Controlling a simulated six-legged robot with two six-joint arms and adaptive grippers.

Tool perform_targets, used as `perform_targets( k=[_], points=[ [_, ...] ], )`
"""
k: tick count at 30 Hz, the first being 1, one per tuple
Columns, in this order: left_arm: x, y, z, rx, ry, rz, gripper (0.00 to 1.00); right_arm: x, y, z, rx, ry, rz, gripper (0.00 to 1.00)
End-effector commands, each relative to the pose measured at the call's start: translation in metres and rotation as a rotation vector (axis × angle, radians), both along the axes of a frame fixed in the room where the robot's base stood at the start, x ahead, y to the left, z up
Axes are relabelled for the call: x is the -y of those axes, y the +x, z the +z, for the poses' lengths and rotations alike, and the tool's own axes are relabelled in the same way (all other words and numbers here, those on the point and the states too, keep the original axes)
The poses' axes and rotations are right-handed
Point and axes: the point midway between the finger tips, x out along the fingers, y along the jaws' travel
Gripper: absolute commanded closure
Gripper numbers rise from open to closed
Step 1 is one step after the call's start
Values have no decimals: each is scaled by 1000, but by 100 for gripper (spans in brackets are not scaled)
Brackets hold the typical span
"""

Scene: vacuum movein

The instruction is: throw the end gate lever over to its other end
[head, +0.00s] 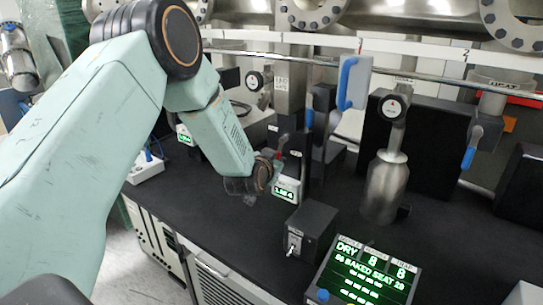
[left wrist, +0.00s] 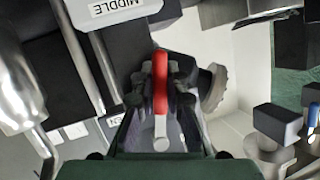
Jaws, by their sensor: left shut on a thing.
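The red-handled lever, which I take for the end gate lever, shows in the left wrist view (left wrist: 160,82), with a pale rounded end at the bottom. In the head view a small bit of its red (head: 283,140) shows just past my gripper. My left gripper (head: 268,172) reaches in low over the dark bench; in the left wrist view its dark fingers (left wrist: 161,95) lie on both sides of the red handle and are shut on it. The lever's pivot is hidden. A partly covered label near the fingers starts with "EN". My right gripper is out of view.
A switch box (head: 309,232) and a green-text display (head: 362,272) stand in front. A metal bottle-shaped vessel (head: 385,187) stands to the right. Blue handles (head: 354,82) hang above the bench. A plate marked "MIDDLE" (left wrist: 110,9) is close to the gripper.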

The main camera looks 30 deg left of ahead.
Motion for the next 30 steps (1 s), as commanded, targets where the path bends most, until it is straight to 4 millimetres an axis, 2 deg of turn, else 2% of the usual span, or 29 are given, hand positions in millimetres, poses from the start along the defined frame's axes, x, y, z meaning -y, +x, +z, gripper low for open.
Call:
perform_targets(
  k=[6, 15, 30],
  points=[
    [11, 0, -1, -8, -160, -1, 100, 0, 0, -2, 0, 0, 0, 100],
    [21, -1, -1, -20, -302, -2, 100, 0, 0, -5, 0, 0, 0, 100],
    [27, -2, -3, -31, -348, -8, 100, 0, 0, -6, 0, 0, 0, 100]
  ],
)
